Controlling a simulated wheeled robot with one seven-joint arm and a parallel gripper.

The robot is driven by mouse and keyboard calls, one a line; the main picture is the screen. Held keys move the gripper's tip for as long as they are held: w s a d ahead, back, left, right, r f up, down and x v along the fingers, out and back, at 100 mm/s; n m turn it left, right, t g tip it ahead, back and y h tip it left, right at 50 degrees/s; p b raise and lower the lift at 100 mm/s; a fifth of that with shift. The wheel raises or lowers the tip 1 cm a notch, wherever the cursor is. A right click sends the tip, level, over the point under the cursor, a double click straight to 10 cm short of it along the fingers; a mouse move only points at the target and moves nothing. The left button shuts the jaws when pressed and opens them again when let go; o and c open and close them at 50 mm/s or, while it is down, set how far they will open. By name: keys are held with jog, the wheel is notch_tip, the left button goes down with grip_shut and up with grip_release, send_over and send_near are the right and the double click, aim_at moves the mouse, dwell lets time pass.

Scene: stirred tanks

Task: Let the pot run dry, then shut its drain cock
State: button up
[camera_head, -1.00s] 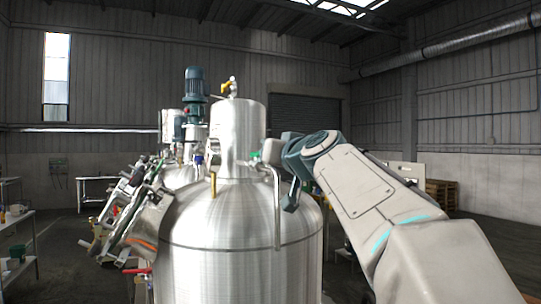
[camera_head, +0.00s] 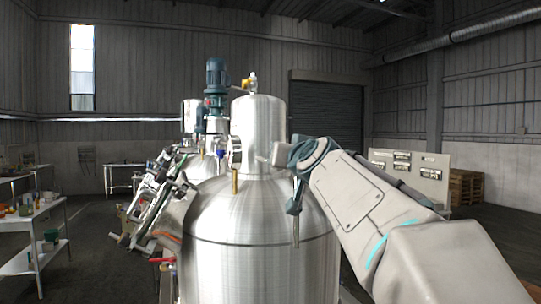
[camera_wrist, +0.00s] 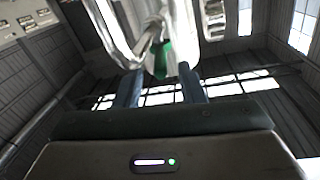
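The large steel pot (camera_head: 262,225) with a domed top and narrower neck stands in the middle of the head view. My gripper (camera_wrist: 160,75) has its two dark fingers apart in the wrist view. A green handle-like part (camera_wrist: 161,60) shows between and beyond the fingertips, beside bright metal pipework (camera_wrist: 185,22). I cannot tell whether the fingers touch it. In the head view my arm's wrist is at the pot's upper right side. A red handle (camera_head: 167,260) sits low at the pot's left. I cannot tell which part is the drain cock, nor the liquid level.
A motor (camera_head: 216,78) and more stirred-tank equipment stand behind the pot. Tilted gear (camera_head: 155,205) crowds its left side. A white shelf (camera_head: 45,235) with small vessels is at far left. A panel (camera_head: 408,168) and pallets (camera_head: 466,187) stand right. The right floor looks clear.

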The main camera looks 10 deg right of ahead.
jog(key=s+b, duration=0.5)
jog(key=s, duration=0.8)
jog(key=shift+s, duration=0.4)
jog(key=shift+a, duration=0.1)
notch_tip(320, 180, down, 14)
jog(key=a+f+g+y, duration=0.1)
jog(key=a+g, duration=0.1)
jog(key=g, duration=0.2)
jog(key=s+f+g, duration=0.3)
jog(key=s+f, duration=0.2)
jog(key=f, duration=0.5)
jog(key=s+a+f+n+g, duration=0.1)
jog(key=s+f+g, duration=0.3)
jog(key=f, duration=0.7)
jog(key=s+a+f+n+g, duration=0.1)
jog(key=s+f+g, duration=0.2)
jog(key=s+f, duration=0.3)
notch_tip(320, 180, down, 5)
jog(key=shift+s+r+h, duration=0.1)
jog(key=shift+s+h, duration=0.05)
jog(key=shift+h, duration=0.15)
